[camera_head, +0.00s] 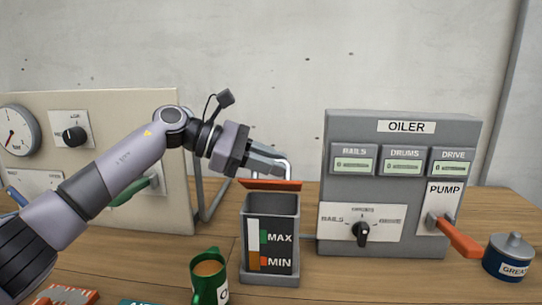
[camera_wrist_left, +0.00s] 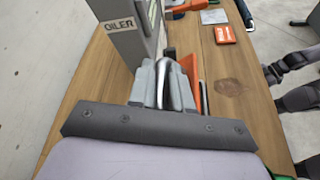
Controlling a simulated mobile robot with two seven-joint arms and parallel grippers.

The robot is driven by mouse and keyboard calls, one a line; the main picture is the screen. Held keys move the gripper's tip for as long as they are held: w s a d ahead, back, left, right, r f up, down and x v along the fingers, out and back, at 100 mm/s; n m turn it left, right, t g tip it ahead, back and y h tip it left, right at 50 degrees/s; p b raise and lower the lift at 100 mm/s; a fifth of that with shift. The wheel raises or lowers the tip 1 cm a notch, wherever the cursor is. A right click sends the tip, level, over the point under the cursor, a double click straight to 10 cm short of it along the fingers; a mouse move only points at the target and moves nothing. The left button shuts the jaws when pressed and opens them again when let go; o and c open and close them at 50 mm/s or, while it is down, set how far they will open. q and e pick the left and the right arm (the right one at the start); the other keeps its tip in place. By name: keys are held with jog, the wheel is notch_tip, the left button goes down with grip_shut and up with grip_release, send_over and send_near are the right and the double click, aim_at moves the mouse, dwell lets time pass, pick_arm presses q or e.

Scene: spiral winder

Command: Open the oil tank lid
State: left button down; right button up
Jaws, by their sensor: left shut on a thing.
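The oil tank (camera_head: 270,272) is a grey box with a MAX/MIN level gauge on its front, standing on the wooden table. Its top is uncovered at the front, and I see inside it. The orange lid (camera_head: 270,185) shows as a thin tilted plate above the tank's back edge. My left gripper (camera_head: 280,164) is shut on the lid's pale metal handle (camera_head: 289,172). In the left wrist view the orange lid (camera_wrist_left: 192,72) stands beside the gripper's fingers (camera_wrist_left: 163,85). Whether the lid's edge touches the tank is hidden. I do not make out my right gripper.
The grey oiler cabinet (camera_head: 403,158) with an orange pump lever (camera_head: 458,238) stands to the right. A blue grease can (camera_head: 508,259) is at the far right. A green mug (camera_head: 209,282) stands front left of the tank. A beige panel (camera_head: 90,120) stands behind my left arm.

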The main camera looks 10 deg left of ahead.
dwell(0.3)
pick_arm(q)
jog(key=c, duration=1.4)
grip_release()
jog(key=shift+a, duration=0.1)
jog(key=w+v, duration=0.1)
jog(key=v, duration=0.6)
jog(key=shift+s+b, duration=0.35)
jog(key=shift+s, duration=0.15)
jog(key=shift+r, duration=0.1)
